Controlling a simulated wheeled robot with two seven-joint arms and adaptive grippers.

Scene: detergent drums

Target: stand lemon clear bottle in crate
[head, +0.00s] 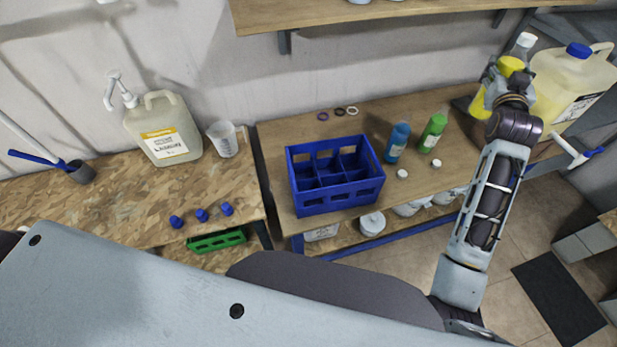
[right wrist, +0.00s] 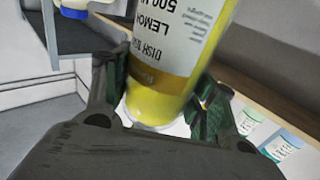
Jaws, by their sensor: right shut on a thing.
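The lemon clear bottle (right wrist: 165,85), with yellow liquid and a white label, is between the fingers of my right gripper (right wrist: 160,100) in the right wrist view. Its label text appears upside down there. In the head view the right gripper (head: 508,85) is at the upper right, partly covering the yellow bottle (head: 480,104). The gripper is shut on the bottle. The blue crate (head: 340,199) stands on the middle table, left of the gripper, its visible compartments empty. My left gripper is not in view.
A blue bottle (head: 397,143) and a green bottle (head: 433,133) stand right of the crate. Small rings (head: 339,112) and white caps (head: 402,174) lie on the table. A large drum (head: 565,85) stands beside my right gripper. A shelf (head: 350,12) hangs above.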

